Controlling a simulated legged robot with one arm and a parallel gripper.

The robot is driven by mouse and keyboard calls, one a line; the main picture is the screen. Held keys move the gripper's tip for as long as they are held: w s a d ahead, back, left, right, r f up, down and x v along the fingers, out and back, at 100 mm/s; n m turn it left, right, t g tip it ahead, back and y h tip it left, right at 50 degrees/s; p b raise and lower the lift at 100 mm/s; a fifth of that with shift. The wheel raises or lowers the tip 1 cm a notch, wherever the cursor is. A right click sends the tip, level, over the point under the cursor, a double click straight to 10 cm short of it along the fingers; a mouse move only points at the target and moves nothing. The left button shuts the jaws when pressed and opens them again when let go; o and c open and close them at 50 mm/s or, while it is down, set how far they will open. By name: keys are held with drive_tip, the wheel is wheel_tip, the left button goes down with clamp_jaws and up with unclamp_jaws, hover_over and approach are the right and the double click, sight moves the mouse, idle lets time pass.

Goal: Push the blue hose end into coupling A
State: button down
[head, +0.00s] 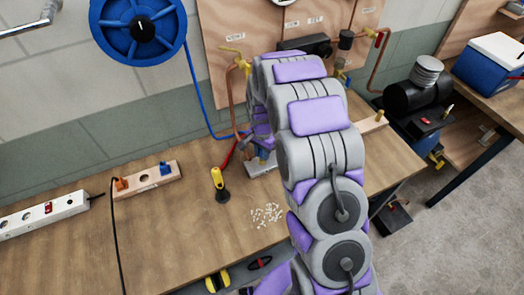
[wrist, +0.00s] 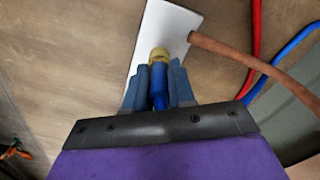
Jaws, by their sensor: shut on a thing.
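My gripper (wrist: 158,88) is shut on the blue hose end (wrist: 158,82), which lies between its two blue-grey fingers in the wrist view. The front of the hose end meets a brass-coloured coupling (wrist: 159,54) on a pale plate (wrist: 172,22). I cannot tell how deep it sits in the coupling. No letter on the coupling can be read. In the head view the blue hose (head: 197,85) hangs from the blue reel (head: 139,28) down to the bench. There my arm hides much of the gripper, and the plate (head: 266,168) shows only partly.
A copper-coloured hose (wrist: 235,53) runs to the plate's right side, with a red hose (wrist: 256,35) beyond it. On the wooden bench (head: 160,225) stand a yellow-and-black tool (head: 218,184), a socket strip (head: 45,214) and scattered white bits (head: 266,215). A panel stands behind.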

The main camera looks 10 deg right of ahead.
drive_tip(key=shift+f, duration=0.15)
drive_tip(key=c, duration=0.9)
unclamp_jaws()
drive_tip(key=shift+o, duration=0.2)
drive_tip(key=shift+r+p, duration=0.75)
drive_tip(key=shift+r, duration=1.75)
drive_tip(key=shift+r, duration=0.15)
drive_tip(key=s+r+n, duration=0.5)
drive_tip(key=s+r, duration=1)
drive_tip(key=s, duration=0.2)
drive_tip(key=s+r+n+g, duration=0.1)
drive_tip(key=s+r+n, duration=0.1)
drive_tip(key=s, duration=0.8)
drive_tip(key=s+r+n, duration=0.2)
drive_tip(key=s, duration=0.9)
drive_tip(key=shift+n+g+b, duration=0.4)
drive_tip(key=shift+b, duration=0.05)
